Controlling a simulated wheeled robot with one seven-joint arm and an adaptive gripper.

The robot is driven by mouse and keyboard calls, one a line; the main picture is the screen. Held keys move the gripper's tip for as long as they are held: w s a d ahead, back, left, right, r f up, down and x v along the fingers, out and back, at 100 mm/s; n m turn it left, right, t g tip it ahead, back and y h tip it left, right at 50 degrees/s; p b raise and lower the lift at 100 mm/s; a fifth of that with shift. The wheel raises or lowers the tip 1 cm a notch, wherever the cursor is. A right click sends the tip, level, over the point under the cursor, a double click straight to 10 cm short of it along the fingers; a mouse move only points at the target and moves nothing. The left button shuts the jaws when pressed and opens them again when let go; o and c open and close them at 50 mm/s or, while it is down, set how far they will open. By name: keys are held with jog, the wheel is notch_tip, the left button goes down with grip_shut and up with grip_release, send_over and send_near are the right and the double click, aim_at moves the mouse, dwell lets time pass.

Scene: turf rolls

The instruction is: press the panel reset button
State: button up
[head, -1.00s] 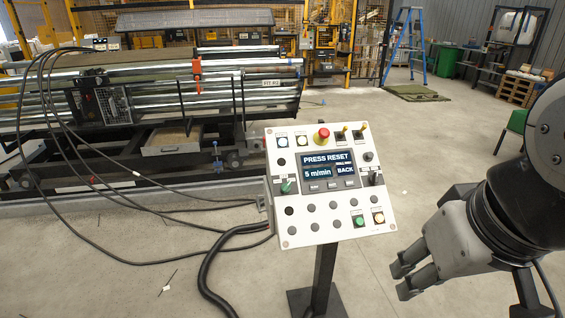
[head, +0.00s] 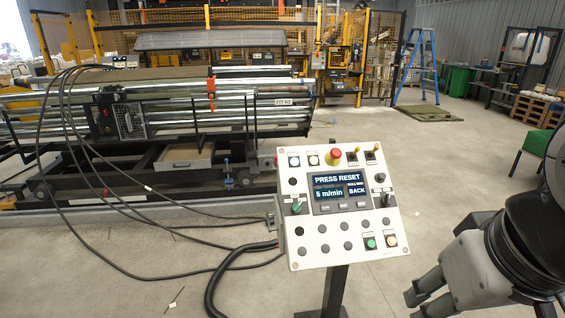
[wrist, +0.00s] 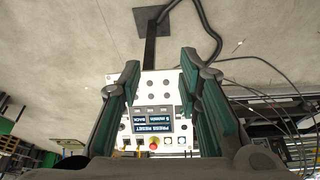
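The control panel (head: 354,221) is a pale sloped box on a dark post. Its screen (head: 341,191) reads "PRESS RESET", "5 m/min" and "BACK". A red mushroom button (head: 334,155), a bluish-white button (head: 294,161) and a pale yellow button (head: 313,159) line the top. The labels are too small to read, so I cannot tell which is reset. My gripper (head: 416,304) is right of and below the panel, apart from it. In the wrist view its fingers (wrist: 160,78) are spread and empty, with the panel upside down beyond them.
Black cables (head: 150,245) run from the panel's left side across the floor. A roller machine (head: 160,125) stands behind at left.

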grip_shut()
dwell(1.2)
